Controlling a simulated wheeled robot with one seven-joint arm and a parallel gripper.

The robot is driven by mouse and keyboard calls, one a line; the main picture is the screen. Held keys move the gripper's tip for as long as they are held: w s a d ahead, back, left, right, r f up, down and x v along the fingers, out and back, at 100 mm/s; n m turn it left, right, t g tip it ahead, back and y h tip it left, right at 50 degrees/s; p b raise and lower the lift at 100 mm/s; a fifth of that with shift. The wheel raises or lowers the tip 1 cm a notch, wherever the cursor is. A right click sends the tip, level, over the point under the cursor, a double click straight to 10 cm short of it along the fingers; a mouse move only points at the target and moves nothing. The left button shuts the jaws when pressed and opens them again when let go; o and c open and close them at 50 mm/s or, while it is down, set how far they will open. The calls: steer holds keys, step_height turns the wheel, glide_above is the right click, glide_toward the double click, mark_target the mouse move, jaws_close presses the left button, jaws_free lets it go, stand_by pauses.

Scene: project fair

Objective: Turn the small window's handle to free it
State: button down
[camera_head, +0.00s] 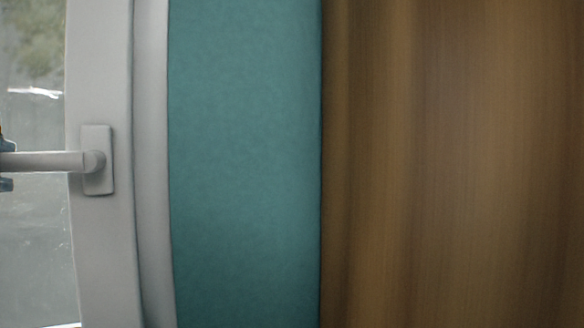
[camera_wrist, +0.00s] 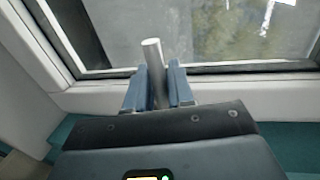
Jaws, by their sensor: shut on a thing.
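The window's handle (camera_head: 50,161) is a light grey bar lying level in the head view, running left from its rectangular backplate (camera_head: 98,160) on the white window frame (camera_head: 105,60). My gripper (camera_head: 5,160) shows only in part at the left picture edge, with a finger above and a finger below the bar. In the wrist view my gripper (camera_wrist: 158,75) has its two blue fingers on either side of the handle (camera_wrist: 152,50), whose round end sticks out past them. The gripper is shut on the bar. The backplate is not clear in the wrist view.
A teal wall strip (camera_head: 245,160) stands right of the window frame. A brown wood-like surface (camera_head: 450,160) fills the right of the head view. The window glass (camera_head: 35,240) lies behind the handle, with blurred greenery outside.

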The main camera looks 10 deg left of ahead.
steer(key=shift+r, duration=0.1)
stand_by(0.3)
steer(key=c, duration=1.1)
jaws_free()
steer(key=p+v, duration=0.1)
steer(key=v, duration=0.6)
steer(key=shift+s+d, duration=0.25)
steer(key=shift+s, duration=0.05)
